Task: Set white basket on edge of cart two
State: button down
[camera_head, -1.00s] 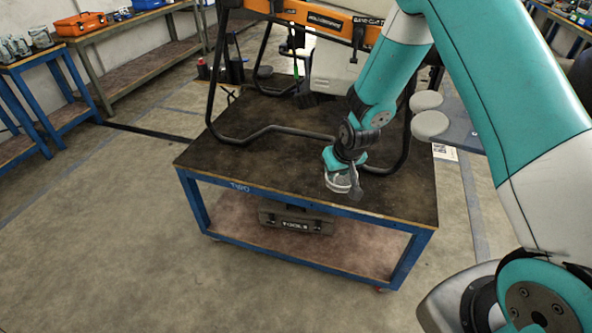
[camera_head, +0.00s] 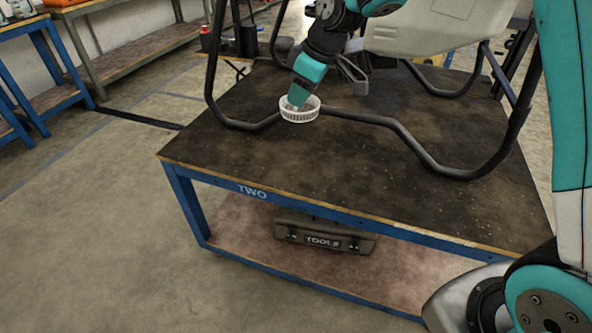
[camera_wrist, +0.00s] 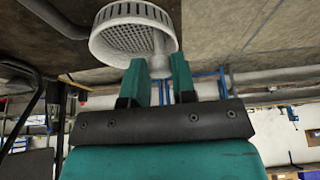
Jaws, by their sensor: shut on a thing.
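The white basket (camera_head: 299,114) is small, round and slatted. My gripper (camera_head: 297,97) is shut on its side and holds it over or on the dark top of cart two (camera_head: 225,150). The head view does not show clearly whether the basket touches the top. It is set in from the cart's front edge, beside the black tube of the drone's skid. In the wrist view the basket (camera_wrist: 128,38) shows its mesh inside, and the two teal fingers (camera_wrist: 161,68) are at its rim. The contact between fingers and basket is partly hidden.
The drone's black skid tubes (camera_head: 400,132) and pale tank (camera_head: 425,28) stand across the cart's back and right. A tool case (camera_head: 325,232) lies on the lower shelf. The front left of the cart top is bare. Blue benches (camera_head: 40,95) stand far left.

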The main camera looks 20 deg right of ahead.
notch_tip(320, 180, down, 19)
jog(key=shift+f+b, duration=0.15)
jog(key=shift+b, duration=0.7)
jog(key=shift+f, duration=0.1)
jog(key=c, duration=0.9)
grip_release()
jog(key=shift+c, duration=0.2)
